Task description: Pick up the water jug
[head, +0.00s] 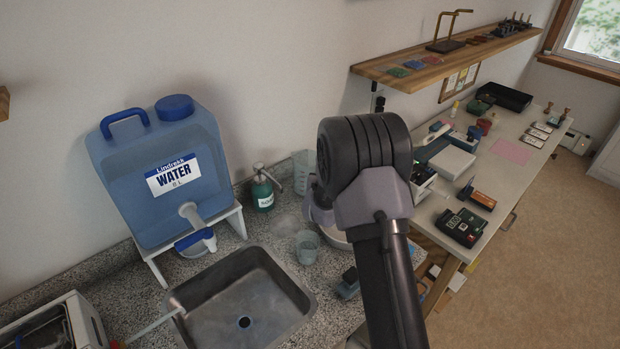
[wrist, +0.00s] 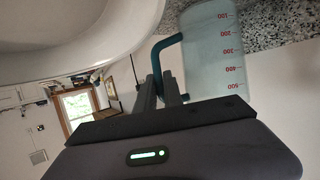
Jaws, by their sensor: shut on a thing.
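A clear measuring jug (wrist: 212,50) with red graduations and a dark teal handle shows in the wrist view, which is upside down. My gripper (wrist: 160,80) is shut on its handle. The jug is upright; its base is cut off, so I cannot tell whether it touches the counter. In the head view the jug (head: 302,168) shows partly, left of my arm, which hides my fingertips.
A sink (head: 245,305) is set in the speckled counter. A green pump bottle (head: 263,190) and a clear glass (head: 307,246) stand near the jug. A pale curved bowl (wrist: 80,35) is close beside my fingers. A wall shelf (head: 450,62) is above right; a cluttered bench lies right.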

